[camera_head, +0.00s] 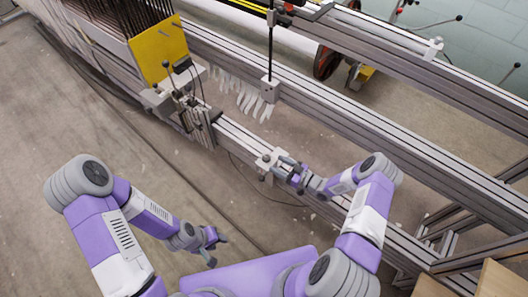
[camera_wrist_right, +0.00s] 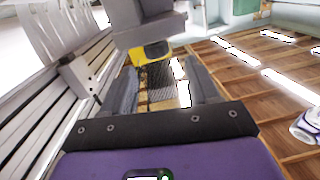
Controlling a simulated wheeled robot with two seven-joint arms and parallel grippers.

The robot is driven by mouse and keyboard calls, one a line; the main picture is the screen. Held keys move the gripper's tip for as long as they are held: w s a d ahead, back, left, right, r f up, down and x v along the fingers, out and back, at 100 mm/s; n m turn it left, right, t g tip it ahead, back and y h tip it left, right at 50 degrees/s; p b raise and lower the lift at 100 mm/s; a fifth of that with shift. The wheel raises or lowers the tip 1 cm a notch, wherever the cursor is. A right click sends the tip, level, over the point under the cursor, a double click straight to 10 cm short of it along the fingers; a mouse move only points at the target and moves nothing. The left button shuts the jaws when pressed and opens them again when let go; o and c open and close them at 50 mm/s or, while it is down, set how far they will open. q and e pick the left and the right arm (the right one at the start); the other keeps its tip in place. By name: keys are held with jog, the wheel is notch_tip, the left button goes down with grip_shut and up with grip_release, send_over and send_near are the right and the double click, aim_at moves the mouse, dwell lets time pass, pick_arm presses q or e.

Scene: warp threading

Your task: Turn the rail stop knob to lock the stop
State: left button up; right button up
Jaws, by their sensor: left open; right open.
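The rail stop is a small light-grey block (camera_head: 267,160) with a dark round knob, clamped on the aluminium rail (camera_head: 238,136) in the head view. My right gripper (camera_head: 281,168) is at the stop's right side with its fingers pointing toward it. In the right wrist view the open fingers (camera_wrist_right: 160,72) have a gap between them, and a grey block (camera_wrist_right: 148,28) looms just beyond and above them. I cannot tell whether a finger touches the knob. My left gripper (camera_head: 216,247) is open and empty, low over the floor, away from the rail.
A yellow-sided machine carriage (camera_head: 158,50) with dark rods stands at the upper left. White strips (camera_head: 240,92) hang beside a vertical black rod (camera_head: 271,45). Long parallel metal beams (camera_head: 400,130) run behind the rail. The floor on the left is clear.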

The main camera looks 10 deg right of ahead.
aim_at(266, 158)
jog(key=shift+n+y, duration=0.6)
jog(key=shift+n, duration=0.1)
jog(key=x, duration=0.2)
jog(key=b+x, duration=0.1)
jog(key=x, duration=0.4)
jog(key=shift+w+d+f+b, duration=0.2)
jog(key=shift+d+f+b, duration=0.05)
jog(key=shift+f+b, duration=0.1)
pick_arm(q)
jog(key=shift+w+f, duration=0.25)
jog(key=shift+f, duration=0.25)
jog(key=shift+w+f, duration=0.2)
jog(key=shift+f, duration=0.25)
pick_arm(e)
jog(key=shift+c, duration=0.2)
jog(key=c, duration=0.9)
jog(key=shift+r, duration=0.1)
